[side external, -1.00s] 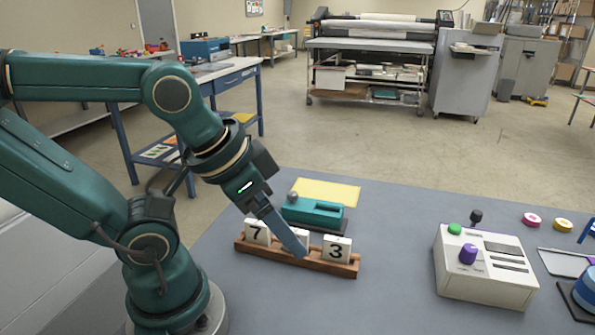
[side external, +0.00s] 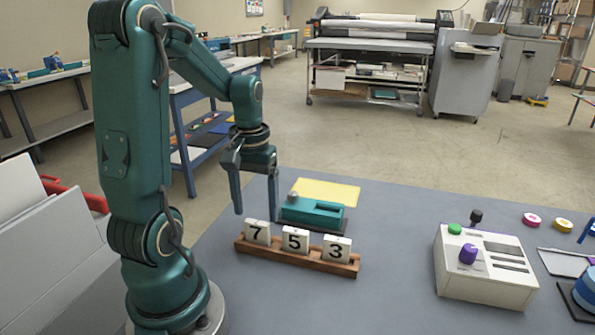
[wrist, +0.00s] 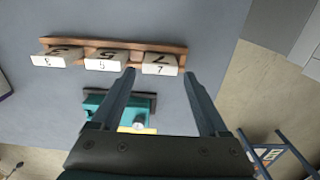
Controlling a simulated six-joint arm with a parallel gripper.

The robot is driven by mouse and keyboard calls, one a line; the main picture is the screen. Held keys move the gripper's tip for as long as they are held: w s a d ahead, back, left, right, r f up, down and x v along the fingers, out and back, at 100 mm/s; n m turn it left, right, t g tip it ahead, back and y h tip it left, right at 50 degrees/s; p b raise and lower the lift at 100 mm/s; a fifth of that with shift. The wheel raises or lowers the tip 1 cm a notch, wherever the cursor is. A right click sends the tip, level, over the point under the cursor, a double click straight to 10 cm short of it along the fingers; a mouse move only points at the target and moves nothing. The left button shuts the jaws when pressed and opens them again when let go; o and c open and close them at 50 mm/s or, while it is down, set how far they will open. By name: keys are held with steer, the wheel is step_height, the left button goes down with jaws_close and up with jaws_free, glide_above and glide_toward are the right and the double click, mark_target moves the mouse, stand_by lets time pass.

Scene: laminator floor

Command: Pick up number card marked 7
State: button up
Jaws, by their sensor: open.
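The number card marked 7 (side external: 257,232) is a white block standing upright at the left end of a brown wooden rack (side external: 300,262). In the wrist view the 7 card (wrist: 160,66) sits at the right end of the rack. My gripper (side external: 257,208) is open and empty, pointing down above and just behind the 7 card. In the wrist view its two fingers (wrist: 160,72) are spread wide, with the 7 card beyond and between their tips. The fingers appear clear of the card.
The 5 card (side external: 296,240) and the 3 card (side external: 337,249) stand in the same rack. A teal device (side external: 318,212) and a yellow sheet (side external: 325,193) lie close behind. A white control box (side external: 485,267) stands to the right. The tabletop in front of the rack is clear.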

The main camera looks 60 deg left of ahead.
mark_target(257, 222)
steer(key=shift+f, duration=2.45)
steer(key=c, duration=1.1)
steer(key=shift+r, duration=0.15)
